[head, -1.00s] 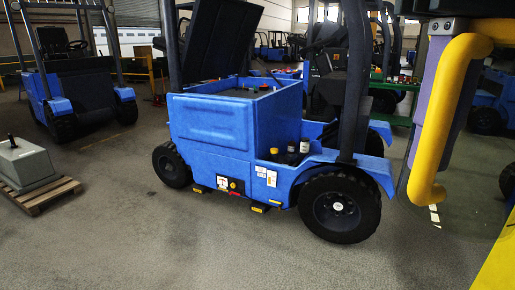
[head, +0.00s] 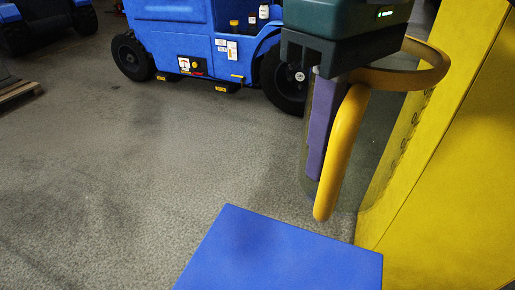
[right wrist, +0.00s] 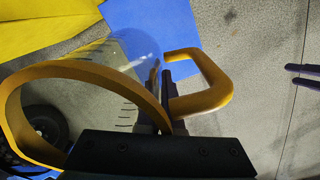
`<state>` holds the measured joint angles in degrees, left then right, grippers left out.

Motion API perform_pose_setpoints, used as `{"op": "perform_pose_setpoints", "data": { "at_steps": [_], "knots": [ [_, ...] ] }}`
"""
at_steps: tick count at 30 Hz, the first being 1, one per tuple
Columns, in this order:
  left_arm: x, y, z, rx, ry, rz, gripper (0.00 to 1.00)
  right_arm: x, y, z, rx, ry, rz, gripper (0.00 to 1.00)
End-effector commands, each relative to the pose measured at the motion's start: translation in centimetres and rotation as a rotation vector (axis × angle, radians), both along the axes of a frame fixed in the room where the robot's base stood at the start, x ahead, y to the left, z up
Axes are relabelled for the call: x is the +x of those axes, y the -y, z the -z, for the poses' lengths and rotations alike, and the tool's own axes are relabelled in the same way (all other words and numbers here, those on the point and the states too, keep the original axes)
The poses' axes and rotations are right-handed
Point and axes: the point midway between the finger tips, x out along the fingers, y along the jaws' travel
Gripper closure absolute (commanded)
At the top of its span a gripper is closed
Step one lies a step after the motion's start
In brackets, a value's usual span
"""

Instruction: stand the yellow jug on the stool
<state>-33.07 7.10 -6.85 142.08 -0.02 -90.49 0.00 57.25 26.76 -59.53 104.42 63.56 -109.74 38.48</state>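The yellow jug has a clear body with a yellow rim (head: 415,70) and a yellow handle (head: 342,150). My right gripper (head: 318,125) is shut on the jug's wall by the handle, one purple finger inside the handle loop. The jug hangs roughly upright; its handle also shows in the right wrist view (right wrist: 215,85). The stool's blue square top (head: 280,255) is at the bottom of the head view, just below the jug in the picture, and at the top of the wrist view (right wrist: 155,25). Two dark prongs, apparently my left gripper's open, empty fingers (right wrist: 305,75), enter the wrist view from the right.
A large yellow body (head: 450,190) stands close on the right, beside the stool and behind the jug. A blue forklift (head: 190,35) stands farther back. A pallet edge (head: 18,92) is at the far left. The grey floor left of the stool is clear.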

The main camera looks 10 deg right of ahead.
Motion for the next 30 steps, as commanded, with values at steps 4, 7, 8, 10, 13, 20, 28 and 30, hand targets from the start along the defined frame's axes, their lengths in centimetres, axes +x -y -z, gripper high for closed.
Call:
{"op": "perform_pose_setpoints", "data": {
  "at_steps": [4,7,8,10,13,20,28,30],
  "knots": [
    [0.0,0.0,6.4,0.001,-0.001,0.001,0.50,-0.5,-1.2,7.8,0.007,-0.003,-0.066,1.00],
    [0.0,0.0,8.0,0.001,-0.001,0.001,0.50,-0.8,-1.6,10.0,0.010,-0.003,-0.095,1.00],
    [0.0,0.0,8.3,0.001,-0.001,0.001,0.50,-0.8,-1.7,10.5,0.010,-0.003,-0.101,1.00],
    [0.0,0.0,8.8,0.001,-0.001,0.001,0.50,-0.9,-1.9,11.2,0.011,-0.003,-0.112,1.00],
    [0.0,0.0,9.6,0.001,-0.001,0.001,0.50,-1.0,-2.0,12.4,0.011,-0.003,-0.120,1.00],
    [0.0,0.0,13.1,-0.002,-0.001,0.000,0.50,-1.0,-1.9,18.7,0.008,-0.004,-0.119,1.00],
    [-0.1,0.2,17.1,-0.009,-0.002,-0.005,0.50,-1.0,-1.9,25.6,0.010,-0.003,-0.119,1.00],
    [-0.1,0.3,17.5,-0.010,-0.002,-0.005,0.50,-1.0,-1.9,26.5,0.009,-0.003,-0.120,1.00]
  ]
}}
